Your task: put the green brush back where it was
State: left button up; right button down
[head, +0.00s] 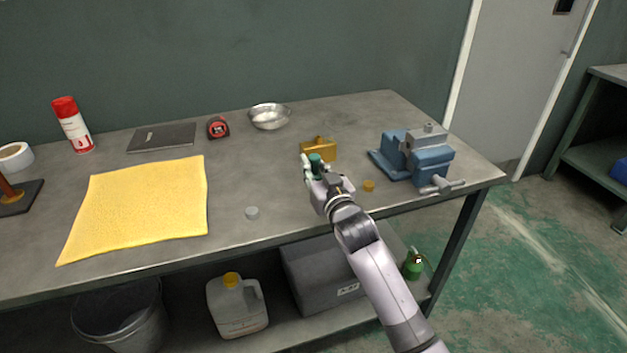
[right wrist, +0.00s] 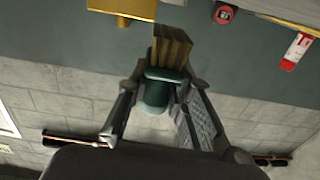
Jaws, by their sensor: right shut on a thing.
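The green brush (head: 316,161) is in my right gripper (head: 313,168), over the right half of the workbench in the head view. In the right wrist view my right gripper (right wrist: 157,86) is shut around the brush's green handle (right wrist: 156,96). Its tan bristles (right wrist: 171,47) point away from the gripper. In the head view a brass-coloured block (head: 319,150) is just behind and right of the brush; it also shows at the top of the right wrist view (right wrist: 122,7). I cannot tell whether brush and block touch. My left gripper is not in view.
A blue vise (head: 431,158) stands right of my gripper, with a small brass piece (head: 369,186) nearer. A metal bowl (head: 269,116) and red tape measure (head: 217,127) are behind. A grey disc (head: 252,212) and yellow cloth (head: 140,208) lie left. Bench space between cloth and gripper is mostly clear.

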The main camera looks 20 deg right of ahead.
jog(key=shift+f, duration=1.9)
jog(key=shift+f, duration=0.2)
jog(key=c, duration=1.4)
grip_release()
jog(key=shift+c, duration=0.2)
